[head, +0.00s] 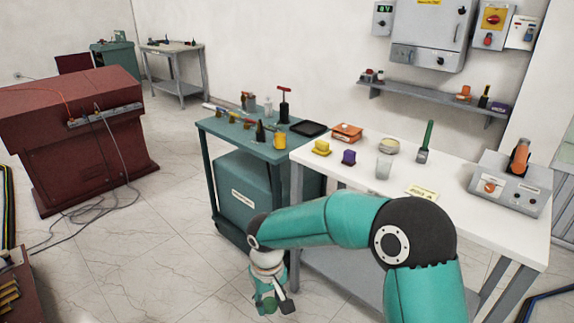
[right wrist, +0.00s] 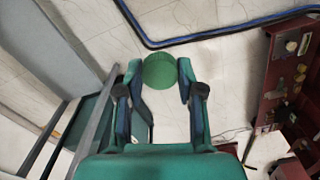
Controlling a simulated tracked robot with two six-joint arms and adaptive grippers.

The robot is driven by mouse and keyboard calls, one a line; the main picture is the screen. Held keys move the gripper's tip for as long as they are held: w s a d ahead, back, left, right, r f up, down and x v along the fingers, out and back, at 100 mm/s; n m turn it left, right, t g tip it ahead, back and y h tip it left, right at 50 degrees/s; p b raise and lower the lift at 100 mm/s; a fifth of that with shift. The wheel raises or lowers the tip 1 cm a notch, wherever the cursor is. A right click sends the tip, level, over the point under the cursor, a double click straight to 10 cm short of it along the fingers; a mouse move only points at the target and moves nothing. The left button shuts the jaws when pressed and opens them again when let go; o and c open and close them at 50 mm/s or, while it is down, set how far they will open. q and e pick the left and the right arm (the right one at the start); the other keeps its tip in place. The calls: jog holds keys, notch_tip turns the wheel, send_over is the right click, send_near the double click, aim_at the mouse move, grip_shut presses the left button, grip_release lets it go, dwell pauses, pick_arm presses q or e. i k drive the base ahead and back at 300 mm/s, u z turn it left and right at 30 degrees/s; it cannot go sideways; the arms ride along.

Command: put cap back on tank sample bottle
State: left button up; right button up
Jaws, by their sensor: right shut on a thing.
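My right gripper (head: 271,304) hangs low in front of the teal cart and left of the white table. In the right wrist view, its fingers (right wrist: 160,82) are shut on a round green cap (right wrist: 160,70), held above the floor. The cap is hard to make out in the head view. A small clear bottle (head: 268,106) stands at the back of the teal cart; it is too small to tell whether this is the tank sample bottle. My left gripper is not in view.
The teal cart (head: 222,130) holds several bottles and tools and a black tray (head: 309,129). The tiled floor (head: 160,255) at left is mostly clear.

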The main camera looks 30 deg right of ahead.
aim_at(280, 134)
jog(key=z, duration=1.05)
jog(key=i, duration=1)
jog(key=z, duration=0.1)
